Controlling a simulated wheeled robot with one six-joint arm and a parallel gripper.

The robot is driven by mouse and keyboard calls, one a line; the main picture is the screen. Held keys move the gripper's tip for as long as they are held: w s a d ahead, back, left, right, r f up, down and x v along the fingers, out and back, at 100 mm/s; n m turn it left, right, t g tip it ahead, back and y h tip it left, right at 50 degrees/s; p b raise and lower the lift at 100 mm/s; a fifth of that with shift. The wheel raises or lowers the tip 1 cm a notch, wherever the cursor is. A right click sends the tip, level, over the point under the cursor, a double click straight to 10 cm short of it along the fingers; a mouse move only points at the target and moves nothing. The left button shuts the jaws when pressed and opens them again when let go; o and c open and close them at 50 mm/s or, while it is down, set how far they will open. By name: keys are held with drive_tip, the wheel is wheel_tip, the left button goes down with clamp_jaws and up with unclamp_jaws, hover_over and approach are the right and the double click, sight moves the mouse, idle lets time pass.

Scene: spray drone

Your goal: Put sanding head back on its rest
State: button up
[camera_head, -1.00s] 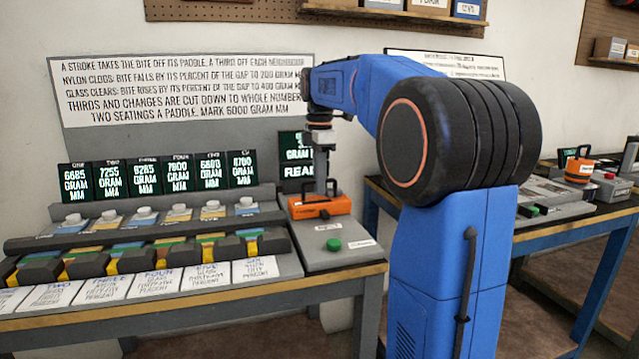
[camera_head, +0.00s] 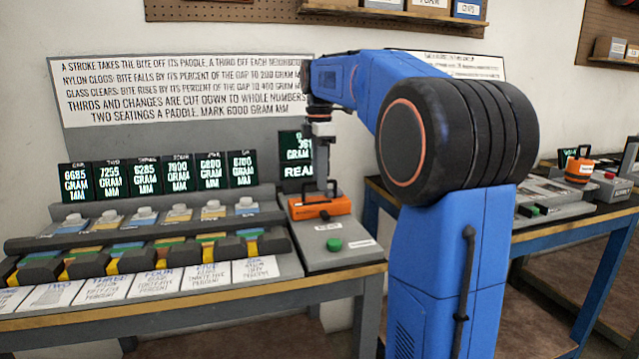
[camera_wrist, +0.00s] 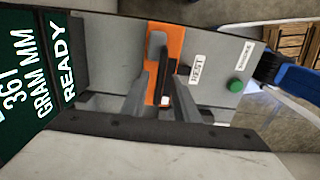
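The sanding head (camera_head: 318,207) is an orange block with a black handle. It sits on the grey rest plate (camera_head: 345,258) at the right end of the bench, beside a label that reads REST. It also shows in the wrist view (camera_wrist: 176,42), with its black handle at the fingers. My gripper (camera_head: 322,186) is directly above the block, pointing down. In the wrist view its two grey fingers (camera_wrist: 151,100) stand apart, with the handle between or just beyond them. No clear grip on the handle shows.
A green button (camera_head: 334,244) is on the plate in front of the head. A dark display (camera_head: 296,147) stands close behind my gripper. A row of paddles (camera_head: 140,252) lies to the left. A second bench with another orange tool (camera_head: 579,168) is at the right.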

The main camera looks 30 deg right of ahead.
wheel_tip(320, 180, up, 10)
idle(0.4)
drive_tip(key=shift+s, duration=0.15)
idle(0.3)
